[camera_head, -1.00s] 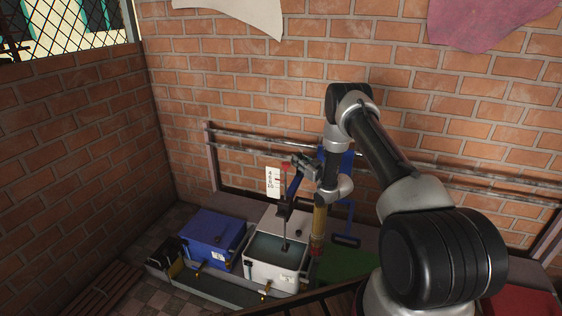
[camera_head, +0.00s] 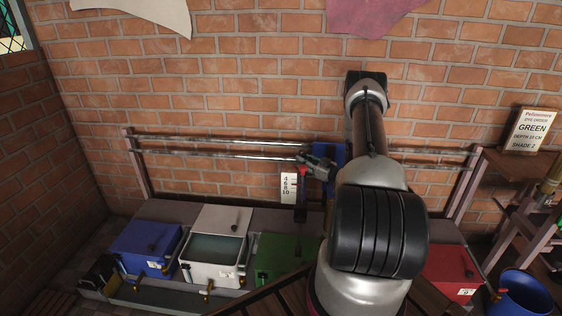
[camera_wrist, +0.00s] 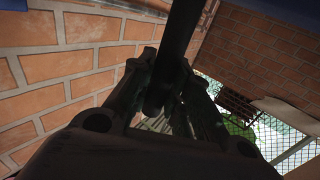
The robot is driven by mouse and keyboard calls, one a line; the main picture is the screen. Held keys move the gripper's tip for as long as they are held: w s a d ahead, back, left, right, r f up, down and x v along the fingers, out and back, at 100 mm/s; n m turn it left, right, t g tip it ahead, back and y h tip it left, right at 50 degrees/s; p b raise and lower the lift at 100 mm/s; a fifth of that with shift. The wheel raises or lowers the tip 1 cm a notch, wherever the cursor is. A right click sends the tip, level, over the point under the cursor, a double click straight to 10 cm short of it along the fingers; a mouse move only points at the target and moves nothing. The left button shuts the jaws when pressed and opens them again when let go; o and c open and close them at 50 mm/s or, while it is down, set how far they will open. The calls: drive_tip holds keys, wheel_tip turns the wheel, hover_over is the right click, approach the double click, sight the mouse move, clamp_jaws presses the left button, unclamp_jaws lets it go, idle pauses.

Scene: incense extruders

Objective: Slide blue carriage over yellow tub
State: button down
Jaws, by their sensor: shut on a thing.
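The blue carriage (camera_head: 323,158) hangs on the two wall rails, partly hidden by my arm. A dark blue arm (camera_head: 301,212) reaches down from it, at the right part of the green tub in the picture. My gripper (camera_head: 304,166) is at the carriage's left side, near a red piece. In the wrist view my gripper (camera_wrist: 163,88) is shut on a dark bar (camera_wrist: 184,30); I cannot tell how this bar joins the carriage. No yellow tub shows; my arm covers the row between the green and red tubs.
The rails (camera_head: 215,148) run along the brick wall. Below stand a blue tub (camera_head: 140,245), an open white tub (camera_head: 205,270) with liquid, a green tub (camera_head: 275,258) and a red tub (camera_head: 450,268). A number card (camera_head: 288,188) hangs by the carriage. A blue bucket (camera_head: 525,292) is far right.

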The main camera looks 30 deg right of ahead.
drive_tip(key=s+d, duration=1.1)
drive_tip(key=d, duration=0.5)
drive_tip(key=shift+s, duration=0.35)
drive_tip(key=c, duration=1.3)
unclamp_jaws()
drive_tip(key=v, duration=1.2)
